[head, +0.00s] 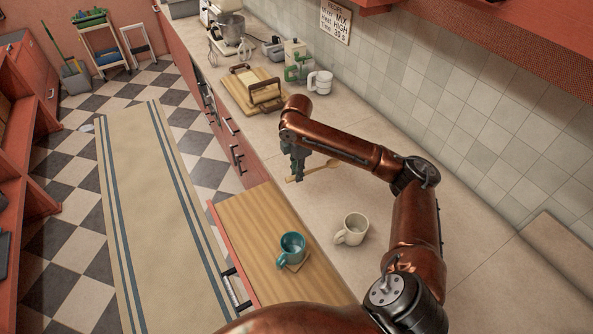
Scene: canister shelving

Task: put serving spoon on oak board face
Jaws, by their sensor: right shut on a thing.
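The wooden serving spoon (323,167) is over the stone countertop, its bowl end toward the right and its handle toward the left. My right gripper (298,175) points down and is shut on the spoon's handle. The fingers hide part of the handle, and I cannot tell whether the spoon touches the counter. The oak board (243,222) is a pull-out wooden surface below and left of the counter edge, nearer to me than the gripper. A teal mug (291,247) stands on a small coaster (299,265) on it. My left gripper is not in view.
A cream mug (352,229) stands on the counter beside the oak board. A striped cutting board (235,93) with a dark-handled rack lies farther back, near a white mug (320,81) and a stand mixer (231,30). The oak board's far part is clear.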

